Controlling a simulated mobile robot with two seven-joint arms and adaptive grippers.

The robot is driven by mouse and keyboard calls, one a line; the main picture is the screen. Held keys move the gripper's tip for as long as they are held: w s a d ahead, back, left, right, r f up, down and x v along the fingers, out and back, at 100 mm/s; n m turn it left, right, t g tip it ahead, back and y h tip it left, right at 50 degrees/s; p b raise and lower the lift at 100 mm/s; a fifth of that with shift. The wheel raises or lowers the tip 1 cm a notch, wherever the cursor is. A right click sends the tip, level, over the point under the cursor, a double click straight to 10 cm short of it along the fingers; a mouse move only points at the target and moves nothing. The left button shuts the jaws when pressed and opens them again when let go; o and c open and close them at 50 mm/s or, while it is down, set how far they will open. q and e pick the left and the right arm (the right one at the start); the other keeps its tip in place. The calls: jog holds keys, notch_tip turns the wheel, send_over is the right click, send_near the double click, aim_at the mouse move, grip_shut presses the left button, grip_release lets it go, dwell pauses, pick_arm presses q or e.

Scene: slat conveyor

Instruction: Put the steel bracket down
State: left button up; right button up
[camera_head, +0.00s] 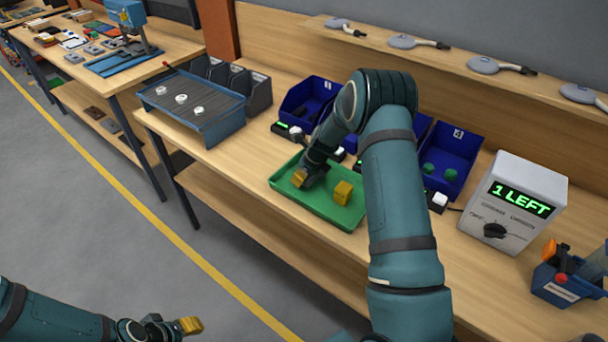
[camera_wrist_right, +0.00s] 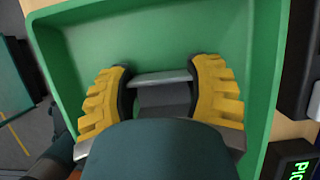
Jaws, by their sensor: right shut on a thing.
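The green tray (camera_head: 352,216) lies on the workbench; its green floor and walls fill most of the right wrist view (camera_wrist_right: 262,70). My right gripper (camera_head: 321,186) is over the tray, with its yellow fingers low inside the rim. In the right wrist view its fingers (camera_wrist_right: 162,95) are apart on either side of a grey metal piece, the steel bracket (camera_wrist_right: 160,78), and shut on it. I cannot tell whether the bracket touches the tray floor. In the head view I cannot make out the bracket. My left gripper (camera_head: 188,326) is low at the bottom left, away from the bench.
Blue bins (camera_head: 452,150) stand behind the tray, one with green parts. Small units with green displays sit before them. A grey box (camera_head: 515,200) reading "1 LEFT" is at right. The slat conveyor (camera_head: 193,107) with white parts is at left. A blue caddy (camera_head: 560,284) stands far right.

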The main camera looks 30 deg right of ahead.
jog(key=shift+r, duration=0.15)
jog(key=o, duration=1.3)
jog(key=shift+f, duration=0.2)
jog(key=shift+c, duration=0.2)
jog(key=shift+r, duration=0.1)
jog(key=shift+r, duration=0.25)
jog(key=v, duration=1.1)
jog(key=shift+s+r+p, duration=0.3)
jog(key=shift+p, duration=0.15)
jog(key=shift+d, duration=0.1)
